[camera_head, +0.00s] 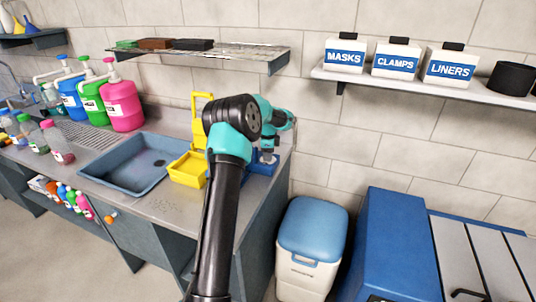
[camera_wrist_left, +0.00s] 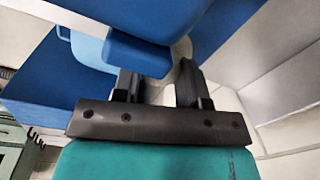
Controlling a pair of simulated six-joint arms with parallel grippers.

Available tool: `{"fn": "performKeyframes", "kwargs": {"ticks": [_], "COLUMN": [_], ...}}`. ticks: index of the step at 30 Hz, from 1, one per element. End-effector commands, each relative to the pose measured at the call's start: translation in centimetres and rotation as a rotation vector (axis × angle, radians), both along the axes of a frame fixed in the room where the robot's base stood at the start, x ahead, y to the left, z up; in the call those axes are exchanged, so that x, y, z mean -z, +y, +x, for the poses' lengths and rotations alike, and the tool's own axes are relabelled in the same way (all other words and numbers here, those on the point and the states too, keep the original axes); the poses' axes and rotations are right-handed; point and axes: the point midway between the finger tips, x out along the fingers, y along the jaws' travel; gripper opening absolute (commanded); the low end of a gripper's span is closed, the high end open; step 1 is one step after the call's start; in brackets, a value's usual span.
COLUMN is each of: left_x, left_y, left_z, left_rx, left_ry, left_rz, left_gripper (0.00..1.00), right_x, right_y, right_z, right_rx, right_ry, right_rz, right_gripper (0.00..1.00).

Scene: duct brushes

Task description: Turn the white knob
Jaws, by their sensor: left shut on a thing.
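My left arm reaches up through the middle of the head view to the counter's right end. Its gripper (camera_head: 267,154) points down at a small blue unit (camera_head: 261,168) beside the yellow bin. In the left wrist view the two dark fingers (camera_wrist_left: 160,90) stand below a blue body (camera_wrist_left: 140,55) and close on a pale piece, the white knob (camera_wrist_left: 163,84). Most of the knob is hidden by the fingers and the blue body, so its angle cannot be told. My right gripper is in neither view.
A yellow bin (camera_head: 188,170) and a blue-grey sink (camera_head: 125,165) lie left of my arm. Pump bottles (camera_head: 121,105) stand behind the sink. A wire shelf (camera_head: 215,52) hangs above. A blue-lidded bin (camera_head: 313,230) and a blue cabinet (camera_head: 395,245) stand at the right.

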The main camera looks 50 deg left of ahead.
Motion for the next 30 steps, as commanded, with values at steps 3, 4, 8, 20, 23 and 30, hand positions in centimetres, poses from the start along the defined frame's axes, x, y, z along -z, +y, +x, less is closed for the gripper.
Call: {"fn": "performKeyframes", "kwargs": {"ticks": [3,4,8,20,23,30], "left_x": [0.02,0.02,0.02,0.03,0.03,0.02], "left_y": [0.02,0.02,0.02,0.0,0.0,0.0], "left_z": [-0.01,-0.01,-0.01,-0.01,-0.01,-0.01], "left_rx": [0.071,0.085,0.136,0.174,0.173,0.172], "left_ry": [0.001,0.0,0.0,0.0,0.0,0.0], "left_rz": [0.001,0.0,0.0,0.0,0.0,0.0], "left_gripper": [0.15,0.15,0.15,0.16,0.16,0.57], "right_x": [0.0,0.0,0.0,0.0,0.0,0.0], "right_y": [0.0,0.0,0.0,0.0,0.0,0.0], "right_z": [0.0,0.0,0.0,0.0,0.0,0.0], "right_rx": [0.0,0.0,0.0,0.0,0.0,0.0], "right_ry": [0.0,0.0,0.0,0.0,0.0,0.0], "right_rz": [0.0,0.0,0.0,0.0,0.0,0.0], "right_gripper": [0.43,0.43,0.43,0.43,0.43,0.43]}}
